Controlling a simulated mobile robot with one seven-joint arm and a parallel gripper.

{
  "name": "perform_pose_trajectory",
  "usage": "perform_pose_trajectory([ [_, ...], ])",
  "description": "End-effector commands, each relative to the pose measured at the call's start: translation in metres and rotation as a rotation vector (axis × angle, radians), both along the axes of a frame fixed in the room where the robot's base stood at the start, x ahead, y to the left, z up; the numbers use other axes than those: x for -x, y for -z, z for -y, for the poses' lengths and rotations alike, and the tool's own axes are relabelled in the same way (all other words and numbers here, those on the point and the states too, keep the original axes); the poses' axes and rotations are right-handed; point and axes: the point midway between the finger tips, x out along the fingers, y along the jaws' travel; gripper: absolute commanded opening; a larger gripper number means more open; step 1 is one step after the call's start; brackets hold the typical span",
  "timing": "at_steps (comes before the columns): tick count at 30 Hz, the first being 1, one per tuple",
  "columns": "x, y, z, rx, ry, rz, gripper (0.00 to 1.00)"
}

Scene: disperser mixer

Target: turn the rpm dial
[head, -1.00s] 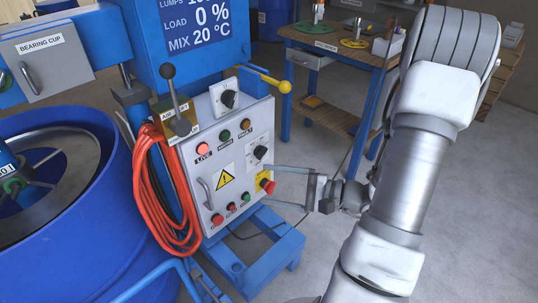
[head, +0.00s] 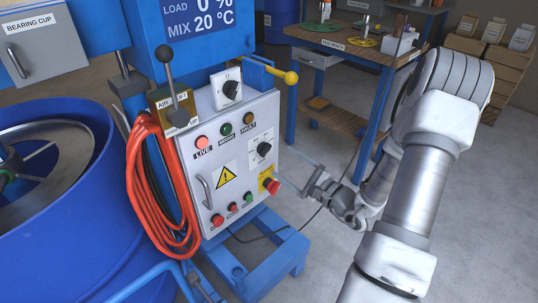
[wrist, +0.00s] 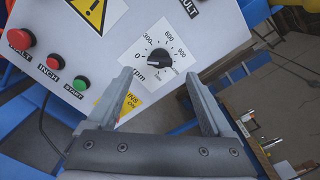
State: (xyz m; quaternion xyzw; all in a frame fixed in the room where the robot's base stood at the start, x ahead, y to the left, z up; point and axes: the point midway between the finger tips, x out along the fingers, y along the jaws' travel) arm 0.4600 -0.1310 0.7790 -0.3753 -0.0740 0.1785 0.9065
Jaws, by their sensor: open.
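The rpm dial is a round black knob with a white pointer on a white scale plate marked from 0 upward. It sits on the right part of the grey control panel in the head view (head: 264,149). In the wrist view the dial (wrist: 157,62) lies just beyond the fingertips, between them in the picture, with its pointer toward the low end of the scale. My gripper (head: 286,164) is open and empty, to the right of the panel. In the wrist view its two fingers (wrist: 159,78) frame the dial without visible contact.
Another knob (head: 231,90) is above. Red, green and amber lamps and buttons dot the panel. A blue table (head: 345,58) stands behind; grey floor is open at right.

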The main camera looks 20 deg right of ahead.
Motion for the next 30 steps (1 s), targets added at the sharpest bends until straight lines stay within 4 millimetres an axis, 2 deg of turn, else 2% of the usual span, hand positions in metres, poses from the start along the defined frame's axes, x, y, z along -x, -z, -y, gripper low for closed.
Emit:
perform_pose_trajectory([
  [3,-0.024,0.001,-0.011,0.002,-0.004,0.002,0.85],
  [10,-0.057,0.001,-0.023,0.002,-0.001,0.001,0.85],
  [15,-0.066,0.0,-0.027,0.001,-0.001,0.001,0.85],
  [23,-0.068,0.0,-0.028,0.0,0.0,0.0,0.85],
  [26,-0.067,0.0,-0.028,0.0,0.0,0.0,0.71],
  [30,-0.067,0.0,-0.028,0.0,0.0,0.0,0.45],
])
